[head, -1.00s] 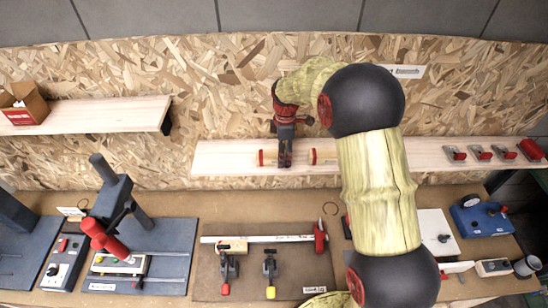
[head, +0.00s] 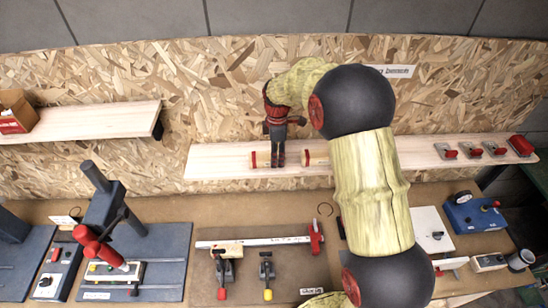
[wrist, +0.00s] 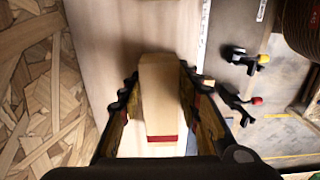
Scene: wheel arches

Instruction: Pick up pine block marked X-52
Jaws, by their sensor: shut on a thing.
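A pine block with a red band (head: 262,160) lies along the right-hand wall shelf (head: 218,164). My gripper (head: 278,158) reaches down over it and hides part of it. In the wrist view the pine block (wrist: 160,95) is between the two fingers of my gripper (wrist: 158,105), which are shut on its sides, with its red band toward me. I cannot tell whether it is clear of the shelf. A second pine piece with a red band (head: 317,158) shows just right of the gripper. No X-52 marking is readable on either.
Several grey and red tools (head: 470,150) sit at the shelf's right end. A left shelf (head: 95,121) holds an open cardboard box (head: 16,112). The bench below carries a drill-press-like stand (head: 115,215), toggle clamps (head: 266,272) and a blue device (head: 474,213). The chipboard wall is close behind.

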